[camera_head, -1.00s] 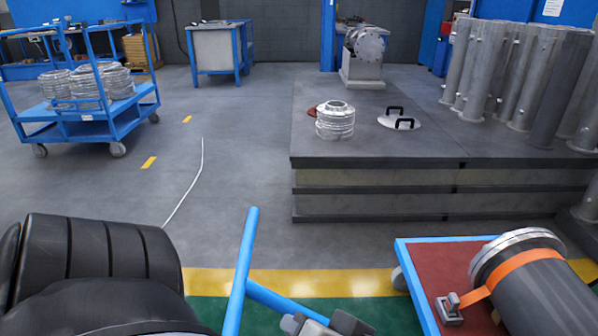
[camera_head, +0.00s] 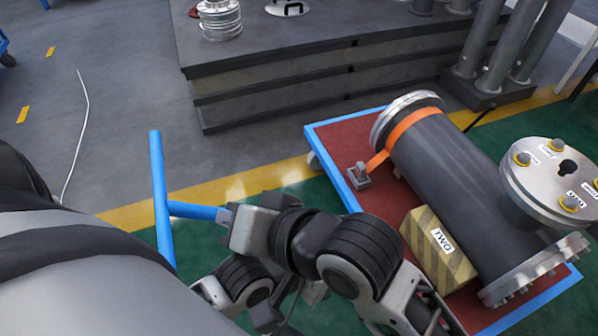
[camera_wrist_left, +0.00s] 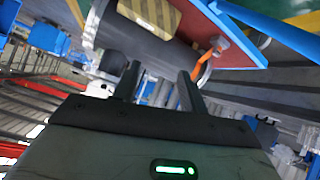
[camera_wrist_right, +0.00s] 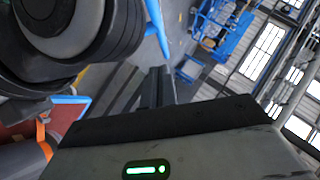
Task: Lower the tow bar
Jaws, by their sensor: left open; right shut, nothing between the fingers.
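The blue T-shaped tow bar (camera_head: 158,175) stands raised left of the cart; its lower part is hidden behind my right arm. My right gripper (camera_head: 225,215) is shut and empty, its tip close to the bar's stem; I cannot tell whether they touch. In the right wrist view its fingers (camera_wrist_right: 158,87) are together and a blue bar (camera_wrist_right: 156,27) passes just beyond them. The cart (camera_head: 350,112) has a blue rim and red deck and carries the grey flanged shell (camera_head: 450,165). My left gripper (camera_wrist_left: 162,88) is open and empty, facing the cart and shell.
An orange strap (camera_head: 405,125) holds the shell, beside a striped block (camera_head: 438,250). A low grey platform (camera_head: 290,50) with a stack of rings (camera_head: 220,20) lies behind. A yellow floor line (camera_head: 270,178) runs between.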

